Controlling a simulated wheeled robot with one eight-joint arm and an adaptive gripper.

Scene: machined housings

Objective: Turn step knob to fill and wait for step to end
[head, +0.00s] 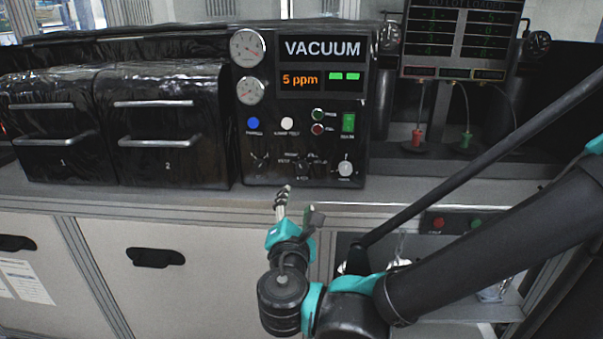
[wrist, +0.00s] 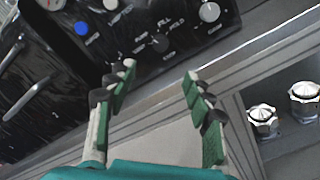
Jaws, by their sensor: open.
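The black vacuum panel (head: 300,120) stands on the bench, its display reading 5 ppm with two green lit bars beside it. Its dark middle knob (head: 305,166), with several position words around it, appears to be the step knob; it also shows in the wrist view (wrist: 160,42), where one word looks like FILL. Which word its pointer faces is too small to tell. My gripper (head: 301,202) is in front of and below the panel. In the wrist view my gripper (wrist: 160,72) is open and empty, with the knob beyond the gap between its fingertips, apart from them.
A silver knob (head: 345,169) is right of the middle knob, and another dark knob (head: 259,162) is left. Two silver fittings (wrist: 263,118) (wrist: 305,95) are in a lower opening at right.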

